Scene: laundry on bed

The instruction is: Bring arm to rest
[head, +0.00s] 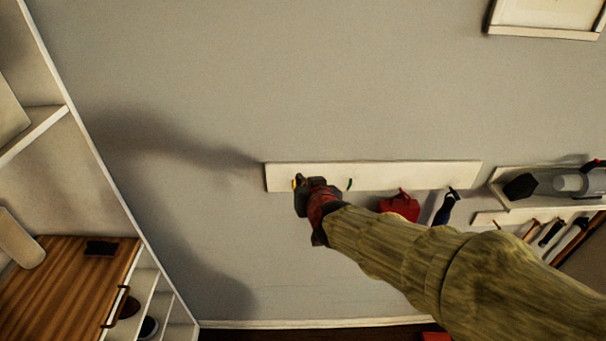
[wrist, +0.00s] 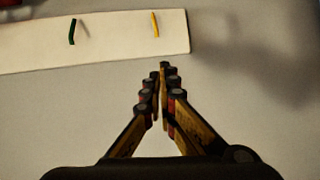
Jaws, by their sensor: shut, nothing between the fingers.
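My arm (head: 440,268) reaches out from the lower right in the head view toward the wall. My gripper (head: 299,183) is in front of the left end of a white wall rail. In the wrist view my gripper (wrist: 164,70) is shut with its fingertips together and nothing between them. The fingertips appear just below the rail's lower edge in that view; I cannot tell whether they touch the wall.
The white rail (head: 428,174) carries a red item (head: 400,206) and a blue-handled item (head: 445,208). The wrist view shows a green peg (wrist: 72,31) and a yellow peg (wrist: 155,24). A shelf unit (head: 60,120) stands left; a tool shelf (head: 545,200) hangs right.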

